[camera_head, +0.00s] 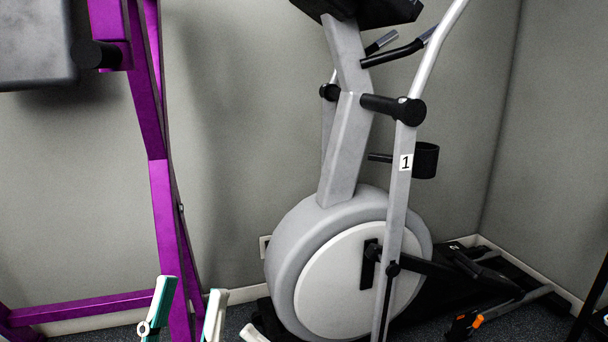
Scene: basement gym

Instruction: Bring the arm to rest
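My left gripper (190,288) shows at the bottom edge, left of the middle. Its two pale fingers with teal inner pads point upward and stand apart, with nothing seen between them. The rest of that arm is below the frame. A small pale tip (253,334) shows at the bottom edge just right of it; it may be part of my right gripper, but too little shows to tell.
A grey elliptical trainer (345,150) marked 1 stands against the wall (240,100) at centre right. A purple metal frame (160,195) rises at the left, behind my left gripper, with a grey pad (35,45) beside it. Dark floor (530,325) shows at bottom right.

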